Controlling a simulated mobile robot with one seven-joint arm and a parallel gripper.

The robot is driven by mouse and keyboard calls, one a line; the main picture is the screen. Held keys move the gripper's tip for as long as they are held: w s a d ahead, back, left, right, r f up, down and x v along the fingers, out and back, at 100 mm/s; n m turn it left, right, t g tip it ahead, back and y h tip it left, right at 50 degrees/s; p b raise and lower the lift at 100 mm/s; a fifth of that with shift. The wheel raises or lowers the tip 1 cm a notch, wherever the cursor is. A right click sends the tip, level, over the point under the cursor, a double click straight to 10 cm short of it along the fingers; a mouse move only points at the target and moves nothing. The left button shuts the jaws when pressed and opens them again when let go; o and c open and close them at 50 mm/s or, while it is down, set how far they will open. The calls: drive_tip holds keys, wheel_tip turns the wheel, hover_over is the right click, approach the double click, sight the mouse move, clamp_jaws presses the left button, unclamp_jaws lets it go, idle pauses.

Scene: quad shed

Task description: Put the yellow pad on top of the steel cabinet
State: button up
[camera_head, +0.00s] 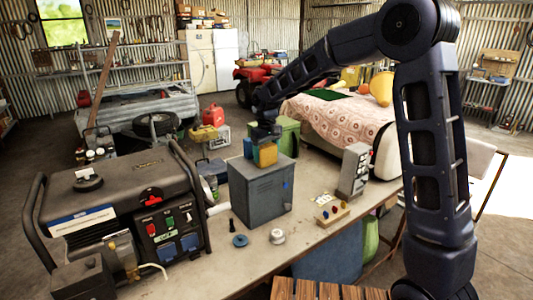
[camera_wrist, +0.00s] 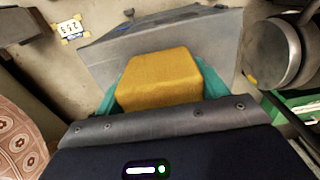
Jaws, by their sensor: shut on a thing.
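My gripper (camera_head: 264,140) is shut on the yellow pad (camera_head: 266,155), a small block, and points down over the steel cabinet (camera_head: 257,197). In the wrist view the yellow pad (camera_wrist: 160,80) sits between teal fingers (camera_wrist: 160,92), one on each side. The grey cabinet (camera_wrist: 225,35) lies beyond and beneath the pad in that view. In the head view the pad's lower edge overlaps the cabinet's top. I cannot tell whether the pad touches it. The cabinet stands upright on the workbench.
A generator (camera_head: 125,205) stands to the left on the workbench (camera_head: 290,262). A grey switch box (camera_head: 353,170) and a small wooden block with coloured knobs (camera_head: 332,213) stand to the right. A blue ring (camera_head: 240,240) and a white roll (camera_head: 277,236) lie in front of the cabinet.

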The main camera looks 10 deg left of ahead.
drive_tip(key=o, duration=0.9)
drive_tip(key=shift+o, duration=0.2)
wheel_tip(320, 180, up, 12)
drive_tip(key=shift+r, duration=0.1)
drive_tip(key=s+d+r+m+t, duration=0.1)
drive_tip(key=s+d+r+m, duration=0.15)
drive_tip(key=d, duration=1.05)
drive_tip(key=s+d+r+m+t, duration=0.15)
drive_tip(key=s+d, duration=0.25)
drive_tip(key=d, duration=0.9)
drive_tip(key=s+d+f+m+t, duration=0.1)
drive_tip(key=s+d+f+m, duration=0.1)
drive_tip(key=s+d, duration=0.6)
drive_tip(key=s+d+f+m+t, duration=0.1)
drive_tip(key=s+d+f+m, duration=0.2)
drive_tip(key=s+d, duration=0.5)
drive_tip(key=shift+s+d+f, duration=0.4)
drive_tip(key=shift+d+f, duration=0.35)
drive_tip(key=shift+d, duration=0.1)
